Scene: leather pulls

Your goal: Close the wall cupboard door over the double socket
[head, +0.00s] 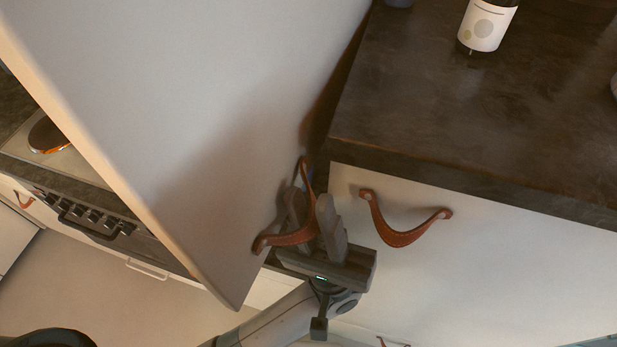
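A large white cupboard door (190,110) stands open and fills the upper left of the head view, close to the camera. A brown leather pull (290,238) is fixed near its lower right corner. My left gripper (312,205) is at this pull, its fingers apart on either side of the strap. The gripper looks open, and the strap passes between the fingers. Whether a finger touches the strap or the door is hard to tell. The double socket is not visible. My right gripper is not in view.
A dark worktop (450,120) at the right carries a bottle with a white label (486,25). Below it, a white drawer front (500,250) has another leather pull (405,228) just right of my gripper. A hob with knobs (90,215) lies behind the door at the left.

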